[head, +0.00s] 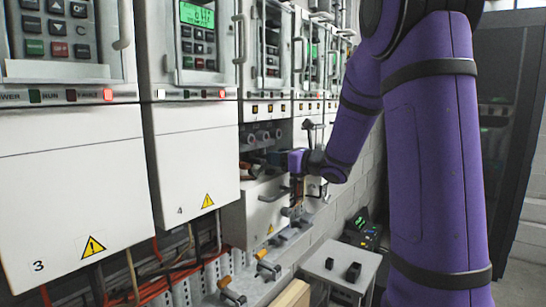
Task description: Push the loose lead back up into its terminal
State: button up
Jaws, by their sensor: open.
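My gripper (268,160) is small and far off in the head view, at the end of my purple arm. It is open and reaches left into the opened drive unit (265,136) in the middle of the row. Round grey fittings show in a line above it. Dark and reddish wiring shows near the gripper, but I cannot tell which piece is the loose lead. Its terminal is too small to make out. I cannot tell whether the fingers touch anything.
Closed drives (70,190) stand at the left, with handles jutting out. A lowered white cover (254,212) sits below the opened unit. Orange cables (168,274) run underneath. A small grey table (340,264) with black blocks stands right, near a dark cabinet (505,110).

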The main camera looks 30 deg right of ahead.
jog(key=v, duration=0.8)
jog(key=shift+s+r, duration=0.1)
jog(key=shift+s, duration=0.05)
